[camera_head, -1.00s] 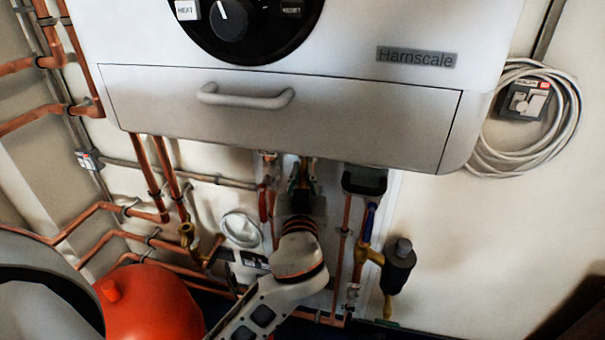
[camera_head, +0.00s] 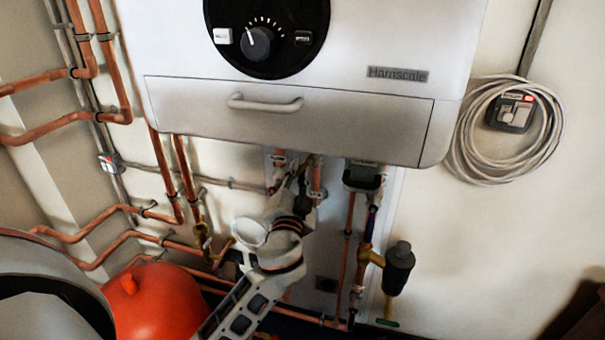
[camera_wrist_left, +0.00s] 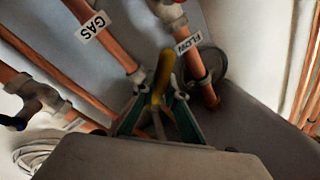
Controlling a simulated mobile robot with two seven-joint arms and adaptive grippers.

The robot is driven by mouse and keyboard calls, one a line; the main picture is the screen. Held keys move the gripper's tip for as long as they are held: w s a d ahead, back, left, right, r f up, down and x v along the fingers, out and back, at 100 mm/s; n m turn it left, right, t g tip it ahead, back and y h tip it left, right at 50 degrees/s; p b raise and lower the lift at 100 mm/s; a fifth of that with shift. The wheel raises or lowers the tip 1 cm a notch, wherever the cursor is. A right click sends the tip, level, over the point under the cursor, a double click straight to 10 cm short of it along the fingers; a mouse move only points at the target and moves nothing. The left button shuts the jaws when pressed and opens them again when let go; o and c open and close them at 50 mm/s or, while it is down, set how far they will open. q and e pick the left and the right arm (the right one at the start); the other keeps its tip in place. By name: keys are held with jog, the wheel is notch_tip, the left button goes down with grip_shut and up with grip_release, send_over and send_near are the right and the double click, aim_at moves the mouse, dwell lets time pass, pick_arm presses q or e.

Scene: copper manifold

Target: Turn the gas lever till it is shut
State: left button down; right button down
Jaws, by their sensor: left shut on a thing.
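In the left wrist view, a yellow lever (camera_wrist_left: 162,72) stands between the teal fingers of my left gripper (camera_wrist_left: 158,100), which is shut on it. A copper pipe with a white GAS label (camera_wrist_left: 92,28) runs down close to the lever. A neighbouring pipe carries a FLOW label (camera_wrist_left: 187,44). In the head view, my left gripper (camera_head: 302,180) reaches up among the pipes under the white boiler. The lever and fingertips are too small and covered there to make out. The lever's joint with its valve is partly hidden by my gripper. My right gripper is not in view.
The boiler (camera_head: 300,120) hangs just above my left gripper. A brass fitting with a dark cylinder (camera_head: 398,268) is to the right, and a red vessel (camera_head: 155,305) at lower left. Coiled cable (camera_head: 478,130) hangs on the right wall, which is otherwise mostly bare.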

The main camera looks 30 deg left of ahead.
pick_arm(q)
jog(key=m, duration=0.2)
jog(key=r+m+t+p, duration=0.1)
jog(key=a+m+h, duration=0.1)
jog(key=m, duration=0.1)
jog(key=shift+s+r+m+p, duration=0.1)
jog(key=shift+r+m+p, duration=0.2)
jog(key=shift+r, duration=0.1)
jog(key=shift+r+m+t+h+p, duration=0.3)
jog(key=shift+m+p, duration=0.15)
jog(key=shift+m, duration=0.55)
jog(key=shift+a+r+m+h+p, duration=0.1)
jog(key=shift+r+m+h+p, duration=0.25)
jog(key=shift+m, duration=0.55)
jog(key=shift+m+h+p, duration=0.35)
jog(key=shift+m+p, duration=0.15)
jog(key=shift+m, duration=0.5)
jog(key=shift+t, duration=0.3)
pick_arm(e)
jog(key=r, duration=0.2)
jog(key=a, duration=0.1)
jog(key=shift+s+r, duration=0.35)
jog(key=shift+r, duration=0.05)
pick_arm(q)
jog(key=shift+r+m, duration=0.1)
jog(key=shift+m, duration=0.2)
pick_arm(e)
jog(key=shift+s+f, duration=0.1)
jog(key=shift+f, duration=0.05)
